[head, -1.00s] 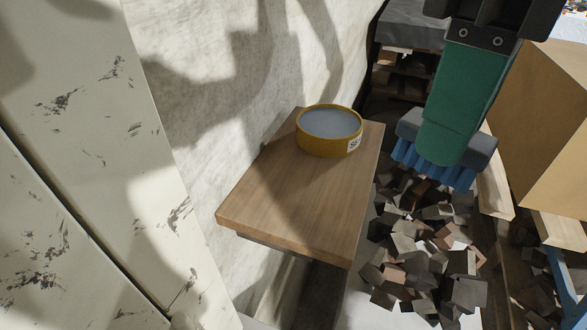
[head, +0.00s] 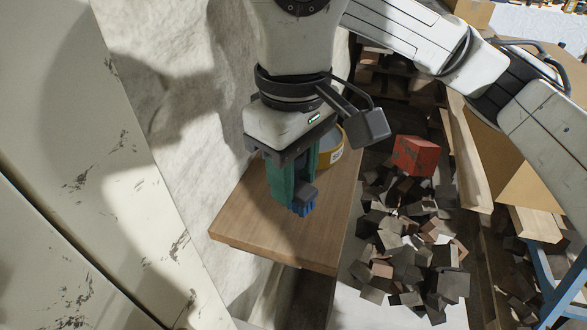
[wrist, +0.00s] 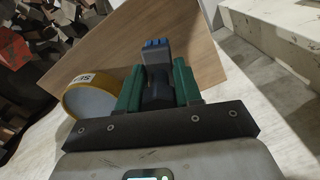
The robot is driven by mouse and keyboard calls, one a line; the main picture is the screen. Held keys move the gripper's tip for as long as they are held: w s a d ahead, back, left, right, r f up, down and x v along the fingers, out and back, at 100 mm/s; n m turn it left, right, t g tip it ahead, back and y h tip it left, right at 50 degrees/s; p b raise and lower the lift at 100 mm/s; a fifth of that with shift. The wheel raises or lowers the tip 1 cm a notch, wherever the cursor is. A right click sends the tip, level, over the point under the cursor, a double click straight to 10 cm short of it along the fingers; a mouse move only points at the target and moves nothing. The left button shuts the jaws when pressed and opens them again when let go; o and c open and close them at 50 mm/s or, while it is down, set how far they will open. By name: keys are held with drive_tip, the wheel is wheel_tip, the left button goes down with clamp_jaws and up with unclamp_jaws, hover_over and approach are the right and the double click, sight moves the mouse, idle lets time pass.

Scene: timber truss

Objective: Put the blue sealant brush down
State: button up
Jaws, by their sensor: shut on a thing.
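The sealant brush (head: 303,208) has a grey body and blue bristles. My gripper (head: 293,187), with green fingers, is shut on it over the small wooden shelf (head: 238,222). In the wrist view the grey brush body (wrist: 156,59) sits between the green fingers (wrist: 157,88), its blue bristles at the far end. I cannot tell whether the bristles touch the wood. The yellow tin (head: 335,156) stands on the shelf behind my gripper, partly hidden by it. The tin (wrist: 86,99) is left of the fingers in the wrist view.
A pale wall (head: 175,120) runs along the shelf's left side. To the right, many small wooden blocks (head: 400,262) lie heaped lower down, with a red block (head: 416,155) at the back. A cardboard-coloured box (head: 535,170) stands farther right. The shelf's near part is clear.

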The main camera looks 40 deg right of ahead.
drive_tip(key=shift+f, duration=0.55)
drive_tip(key=shift+f+b, duration=0.2)
drive_tip(key=shift+b, duration=0.1)
drive_tip(key=o, duration=0.9)
drive_tip(key=shift+r, duration=0.1)
drive_tip(key=shift+o, duration=0.2)
drive_tip(key=shift+r, duration=0.1)
drive_tip(key=shift+r+p, duration=0.2)
drive_tip(key=shift+p, duration=0.35)
drive_tip(key=shift+r+b, duration=0.4)
drive_tip(key=shift+b, duration=0.05)
wheel_tip(320, 180, up, 11)
drive_tip(key=shift+f+b, duration=0.1)
drive_tip(key=shift+b, duration=0.7)
